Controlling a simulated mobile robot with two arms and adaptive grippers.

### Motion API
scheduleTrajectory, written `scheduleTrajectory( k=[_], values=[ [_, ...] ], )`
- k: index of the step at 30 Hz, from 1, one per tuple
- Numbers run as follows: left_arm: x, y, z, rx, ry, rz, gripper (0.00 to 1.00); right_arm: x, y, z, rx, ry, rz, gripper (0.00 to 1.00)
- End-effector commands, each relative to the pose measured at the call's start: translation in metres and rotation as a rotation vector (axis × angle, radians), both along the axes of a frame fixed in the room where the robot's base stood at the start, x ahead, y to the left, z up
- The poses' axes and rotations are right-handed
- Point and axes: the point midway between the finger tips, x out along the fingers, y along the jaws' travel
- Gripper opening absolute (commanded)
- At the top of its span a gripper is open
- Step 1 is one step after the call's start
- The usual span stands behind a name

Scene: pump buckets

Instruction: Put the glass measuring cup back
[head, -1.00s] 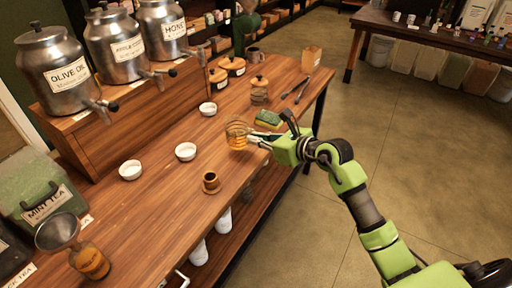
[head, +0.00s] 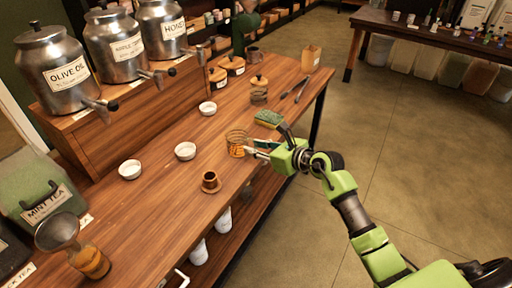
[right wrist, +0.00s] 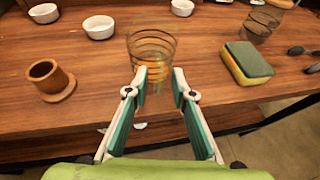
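The glass measuring cup (head: 237,143) is clear with line markings and some amber colour low inside. It stands upright on the wooden counter (head: 160,195), left of the sponge. My right gripper (head: 257,149) is low at the cup's right side. In the right wrist view the cup (right wrist: 152,50) is straight ahead of my right gripper (right wrist: 161,82). Its fingers are apart, the left tip overlapping the cup's lower part in the picture and the right tip just beside it. Contact is hard to tell. My left gripper is not in view.
A green and yellow sponge (head: 268,118) lies just behind the gripper. A small brown cup (head: 210,181) stands in front, white bowls (head: 185,151) to the left. A lidded jar (head: 259,90) and tongs (head: 295,89) are further back. Metal dispensers (head: 62,72) stand on a raised shelf.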

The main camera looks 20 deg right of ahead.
Motion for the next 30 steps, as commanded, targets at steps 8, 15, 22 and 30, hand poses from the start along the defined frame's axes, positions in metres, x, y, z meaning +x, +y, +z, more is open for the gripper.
scheduleTrajectory(
  k=[8,15,22,30],
  values=[
    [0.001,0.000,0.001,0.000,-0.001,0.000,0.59,0.000,0.000,0.001,0.000,0.000,0.000,0.23],
    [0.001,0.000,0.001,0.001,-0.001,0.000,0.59,-0.018,-0.010,0.010,-0.004,0.000,-0.001,0.23],
    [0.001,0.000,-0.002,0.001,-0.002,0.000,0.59,-0.060,-0.030,0.028,-0.005,0.000,0.000,0.23],
    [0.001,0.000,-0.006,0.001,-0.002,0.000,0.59,-0.094,-0.046,0.045,-0.002,0.000,-0.001,0.23]
  ],
)
